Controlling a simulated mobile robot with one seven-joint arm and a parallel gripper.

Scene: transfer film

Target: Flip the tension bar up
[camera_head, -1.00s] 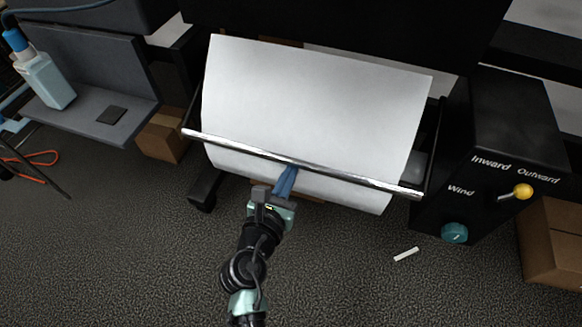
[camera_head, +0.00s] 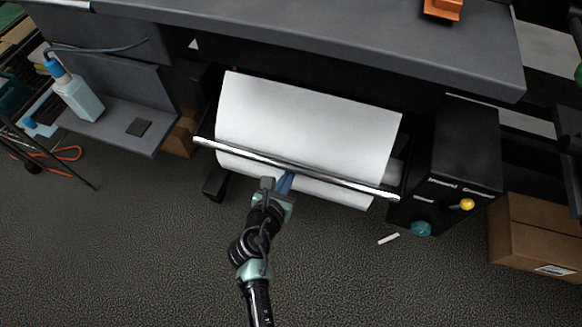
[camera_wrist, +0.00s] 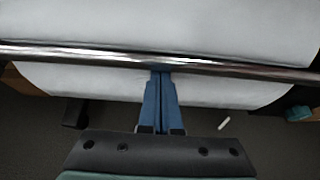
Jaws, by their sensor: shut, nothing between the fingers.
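The tension bar (camera_head: 300,169) is a shiny metal rod across the front of the white film sheet (camera_head: 305,125), held by dark side arms at both ends. It slopes down to the right in the head view and crosses the whole wrist view (camera_wrist: 230,67). My gripper (camera_head: 288,176) is at the bar's lower edge, near its middle. In the wrist view the blue fingers (camera_wrist: 160,78) are together and empty, their tips reaching the bar from below. I cannot tell whether the tips touch the bar or pass under it.
A black control box with a yellow-knobbed lever (camera_head: 467,204) and teal knob (camera_head: 421,228) stands right of the film. A cardboard box (camera_head: 535,235) is further right. A grey machine top (camera_head: 330,35) overhangs behind.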

